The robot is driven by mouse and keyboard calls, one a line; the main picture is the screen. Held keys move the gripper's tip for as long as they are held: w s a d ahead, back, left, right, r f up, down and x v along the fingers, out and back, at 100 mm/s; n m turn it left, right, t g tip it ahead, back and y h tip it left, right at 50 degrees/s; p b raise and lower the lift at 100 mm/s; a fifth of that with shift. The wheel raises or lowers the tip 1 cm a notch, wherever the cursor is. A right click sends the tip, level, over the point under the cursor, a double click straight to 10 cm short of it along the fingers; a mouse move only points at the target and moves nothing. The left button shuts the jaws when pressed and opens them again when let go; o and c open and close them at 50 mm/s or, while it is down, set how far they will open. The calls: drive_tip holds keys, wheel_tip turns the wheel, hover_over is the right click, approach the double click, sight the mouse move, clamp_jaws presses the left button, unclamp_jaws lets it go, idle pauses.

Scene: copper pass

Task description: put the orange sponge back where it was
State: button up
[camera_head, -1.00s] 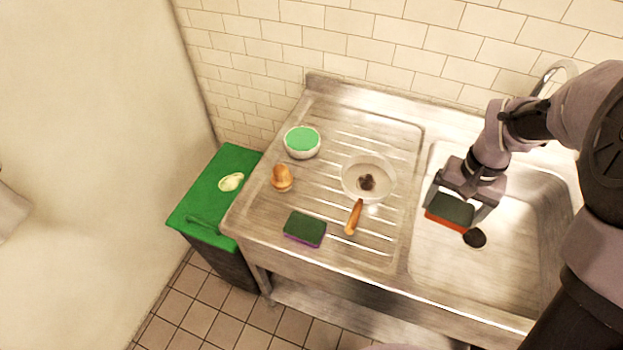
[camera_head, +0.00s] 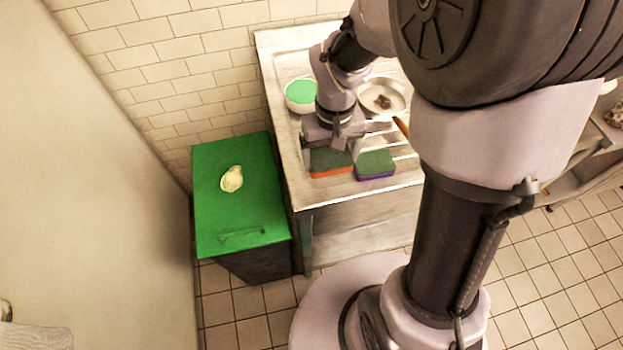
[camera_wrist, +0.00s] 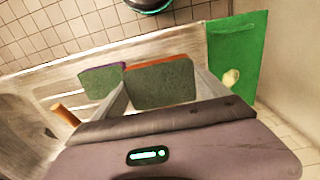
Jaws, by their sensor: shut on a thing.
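The orange sponge (camera_head: 331,163), with a dark green scouring top and an orange lower layer, is between the fingers of my gripper (camera_head: 333,155). My gripper is shut on it over the near left part of the metal drainboard. In the wrist view the orange sponge (camera_wrist: 160,84) sits between both fingers, its green side toward the camera. Whether its underside touches the drainboard I cannot tell. A purple sponge (camera_head: 375,165) with a green top lies just right of it; it also shows in the wrist view (camera_wrist: 101,81).
A green-topped bin (camera_head: 240,205) with a pale scrap (camera_head: 232,179) on its lid stands left of the drainboard (camera_head: 330,188). A white bowl with green inside (camera_head: 300,92) and a pan (camera_head: 383,97) with an orange-brown handle stand behind. The onion-like brown item is not visible now.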

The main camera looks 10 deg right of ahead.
sight(329, 179)
drive_tip(key=f+b, duration=0.2)
drive_tip(key=f, duration=0.4)
drive_tip(key=shift+d+f, duration=0.2)
drive_tip(key=shift+f+b, duration=0.2)
drive_tip(key=shift+b, duration=0.15)
drive_tip(key=o, duration=0.9)
